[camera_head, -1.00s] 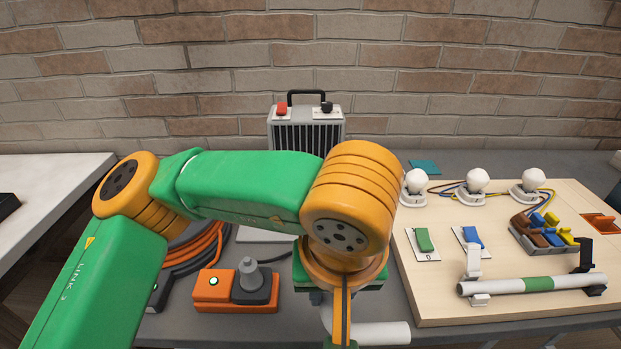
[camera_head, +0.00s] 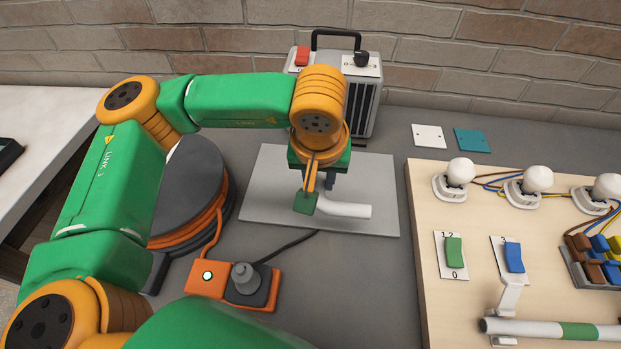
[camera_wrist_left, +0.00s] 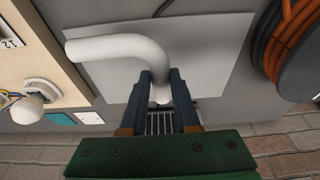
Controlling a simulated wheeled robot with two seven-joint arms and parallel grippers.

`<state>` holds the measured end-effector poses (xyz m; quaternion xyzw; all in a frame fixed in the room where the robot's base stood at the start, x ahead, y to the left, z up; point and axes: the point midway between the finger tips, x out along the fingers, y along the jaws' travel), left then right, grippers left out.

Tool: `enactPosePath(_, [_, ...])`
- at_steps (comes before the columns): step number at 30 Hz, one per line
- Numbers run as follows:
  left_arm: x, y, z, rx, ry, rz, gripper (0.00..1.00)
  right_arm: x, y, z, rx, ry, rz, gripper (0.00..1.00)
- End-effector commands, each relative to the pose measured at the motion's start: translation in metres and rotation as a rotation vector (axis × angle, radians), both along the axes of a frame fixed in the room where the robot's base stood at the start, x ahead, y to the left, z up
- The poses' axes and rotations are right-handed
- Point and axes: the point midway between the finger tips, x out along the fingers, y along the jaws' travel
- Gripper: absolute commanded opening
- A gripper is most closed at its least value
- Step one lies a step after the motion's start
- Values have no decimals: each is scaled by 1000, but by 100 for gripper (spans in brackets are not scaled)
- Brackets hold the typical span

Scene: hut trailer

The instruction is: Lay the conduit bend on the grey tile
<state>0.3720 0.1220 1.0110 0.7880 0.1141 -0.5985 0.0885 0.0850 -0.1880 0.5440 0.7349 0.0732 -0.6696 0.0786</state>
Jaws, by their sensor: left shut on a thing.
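The white conduit bend (camera_head: 348,210) is in my left gripper (camera_head: 318,190), over the right part of the grey tile (camera_head: 268,208). The tile is a flat light-grey square on the bench, in front of the heater. In the left wrist view the bend (camera_wrist_left: 115,47) curves between the two dark fingers (camera_wrist_left: 164,92), with one leg reaching left over the tile (camera_wrist_left: 210,45). The fingers are shut on its other leg. The bend looks close above the tile; I cannot tell whether it touches. My right gripper is not in view.
A heater (camera_head: 362,95) stands behind the tile. A cable reel (camera_head: 190,185) and an orange socket box (camera_head: 210,280) lie to its left and front. A wooden board (camera_head: 460,295) with switches and lamps is at right. Small white (camera_head: 428,136) and teal (camera_head: 472,140) tiles lie behind it.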

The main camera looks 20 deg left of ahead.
Motion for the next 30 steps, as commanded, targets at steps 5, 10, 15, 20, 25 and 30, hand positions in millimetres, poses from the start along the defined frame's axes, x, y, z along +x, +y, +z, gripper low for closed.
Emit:
enactPosePath(5, [15, 21, -32, 2, 4, 0, 0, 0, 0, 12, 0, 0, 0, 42])
enactPosePath(10, [26, 34, -52, 4, 5, 0, 0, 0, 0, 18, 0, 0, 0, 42])
enactPosePath(15, [25, 32, -78, 2, 4, -1, 0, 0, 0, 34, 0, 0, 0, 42])
enactPosePath(20, [26, 32, -82, 1, 0, -1, 0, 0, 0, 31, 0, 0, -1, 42])
enactPosePath(25, [26, 32, -86, 1, 0, -1, 0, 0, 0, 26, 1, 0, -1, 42])
enactPosePath(30, [26, 31, -85, 1, 0, -1, 54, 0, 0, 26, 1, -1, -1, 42])
